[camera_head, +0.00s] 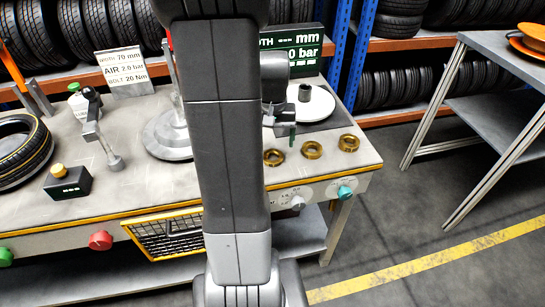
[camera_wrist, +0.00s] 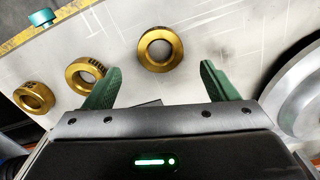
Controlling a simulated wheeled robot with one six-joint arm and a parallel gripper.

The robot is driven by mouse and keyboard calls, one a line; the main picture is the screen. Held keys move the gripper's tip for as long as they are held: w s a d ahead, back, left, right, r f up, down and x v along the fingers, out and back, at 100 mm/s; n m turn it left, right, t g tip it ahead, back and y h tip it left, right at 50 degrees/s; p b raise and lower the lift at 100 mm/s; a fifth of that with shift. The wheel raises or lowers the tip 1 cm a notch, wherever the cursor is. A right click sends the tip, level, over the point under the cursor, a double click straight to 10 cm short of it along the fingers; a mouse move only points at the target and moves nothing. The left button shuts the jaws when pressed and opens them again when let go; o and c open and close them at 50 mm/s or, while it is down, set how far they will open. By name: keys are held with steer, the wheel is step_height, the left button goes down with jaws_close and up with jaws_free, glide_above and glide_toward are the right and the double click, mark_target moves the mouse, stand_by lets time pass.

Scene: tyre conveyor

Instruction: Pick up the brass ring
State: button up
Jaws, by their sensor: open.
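Three brass rings lie flat in a loose row on the grey workbench top (camera_head: 180,185). In the head view they are a left ring (camera_head: 273,157), a middle ring (camera_head: 312,150) and a right ring (camera_head: 348,143). In the wrist view one ring (camera_wrist: 160,48) lies beyond and between the fingertips, and the other two, a nearer ring (camera_wrist: 85,75) and a farther ring (camera_wrist: 34,97), lie to the left. My gripper (camera_wrist: 155,82) is open, with green fingers spread and nothing between them. In the head view my arm hides part of the bench; the fingers are mostly hidden there.
A white round plate with a dark cylinder (camera_head: 305,93) stands behind the rings. A round metal base (camera_head: 165,138), a lever fixture (camera_head: 100,130), a black button box (camera_head: 68,182) and a tyre (camera_head: 20,150) occupy the left side. A second table (camera_head: 500,120) stands right, across open floor.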

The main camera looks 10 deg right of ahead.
mark_target(273, 158)
step_height(273, 158, down, 5)
steer(key=shift+r, duration=0.1)
steer(key=c, duration=1.2)
